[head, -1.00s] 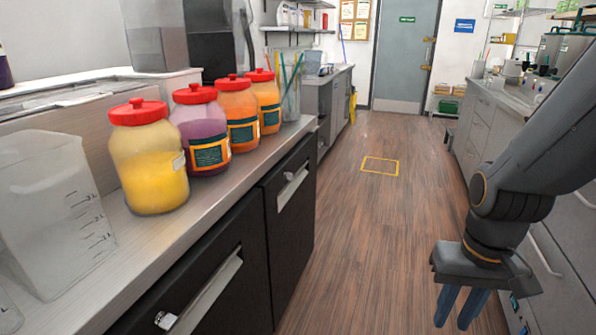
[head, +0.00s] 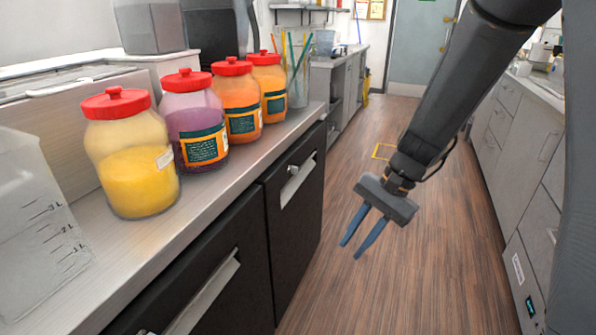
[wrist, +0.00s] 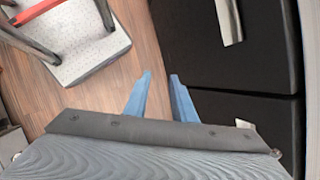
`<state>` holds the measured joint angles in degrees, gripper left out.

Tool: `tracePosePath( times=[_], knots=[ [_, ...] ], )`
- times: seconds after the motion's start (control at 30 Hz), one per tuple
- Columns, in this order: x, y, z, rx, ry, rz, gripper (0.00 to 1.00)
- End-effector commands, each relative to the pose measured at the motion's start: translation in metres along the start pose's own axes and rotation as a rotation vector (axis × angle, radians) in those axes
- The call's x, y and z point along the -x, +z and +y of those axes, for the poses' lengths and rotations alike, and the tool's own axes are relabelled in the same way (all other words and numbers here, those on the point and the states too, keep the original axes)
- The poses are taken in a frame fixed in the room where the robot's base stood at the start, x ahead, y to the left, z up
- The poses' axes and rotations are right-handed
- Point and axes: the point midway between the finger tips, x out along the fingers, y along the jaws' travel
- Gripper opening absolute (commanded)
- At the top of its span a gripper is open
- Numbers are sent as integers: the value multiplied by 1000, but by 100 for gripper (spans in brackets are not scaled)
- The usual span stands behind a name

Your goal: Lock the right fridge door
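The right fridge door (head: 294,205) is a black panel under the left counter, with a silver handle (head: 297,180). A small silver fitting shows at the handle's upper left; I cannot tell if it is the lock or its state. The left fridge door (head: 215,285) is nearer and looks shut too. My gripper (head: 350,250) hangs over the floor to the right of the doors, apart from them. Its two blue fingers are parted and empty. In the wrist view, the fingertips (wrist: 160,74) point near black door panels (wrist: 205,55), with a silver handle (wrist: 230,20).
Several red-lidded jars (head: 138,160) and a clear measuring jug (head: 35,235) stand on the left counter (head: 215,180) above the doors. Grey drawers (head: 530,150) line the right side. The wooden floor (head: 420,265) between is open.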

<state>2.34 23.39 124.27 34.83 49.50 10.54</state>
Motion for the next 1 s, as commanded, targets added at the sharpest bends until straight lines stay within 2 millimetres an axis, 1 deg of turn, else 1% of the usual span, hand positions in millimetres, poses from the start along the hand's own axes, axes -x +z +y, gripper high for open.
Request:
tracePosePath(
  times=[0.03, 0.07, 0.1, 0.17, 0.2, 0.27, 0.3, 0.37, 0.4, 0.5, 0.6, 0.73, 0.8, 0.87, 1.0],
  knots=[
    [-8, -11, -22, -85, -53, -57, 23],
    [-11, -17, -36, -135, -89, -90, 23],
    [-14, -24, -54, -199, -137, -136, 23],
    [-18, -38, -82, -292, -210, -205, 23],
    [-20, -48, -100, -352, -260, -253, 23],
    [-22, -64, -127, -437, -337, -327, 23],
    [-23, -75, -144, -490, -389, -377, 23],
    [-23, -94, -168, -564, -468, -455, 23],
    [-22, -106, -183, -608, -521, -505, 23],
    [-17, -139, -212, -703, -646, -625, 23],
    [-11, -166, -232, -767, -752, -725, 23],
    [-4, -191, -244, -814, -848, -814, 23],
    [-1, -199, -248, -825, -878, -841, 23],
    [0, -202, -250, -832, -893, -856, 23],
    [-3, -200, -261, -834, -901, -864, 23]
  ],
)
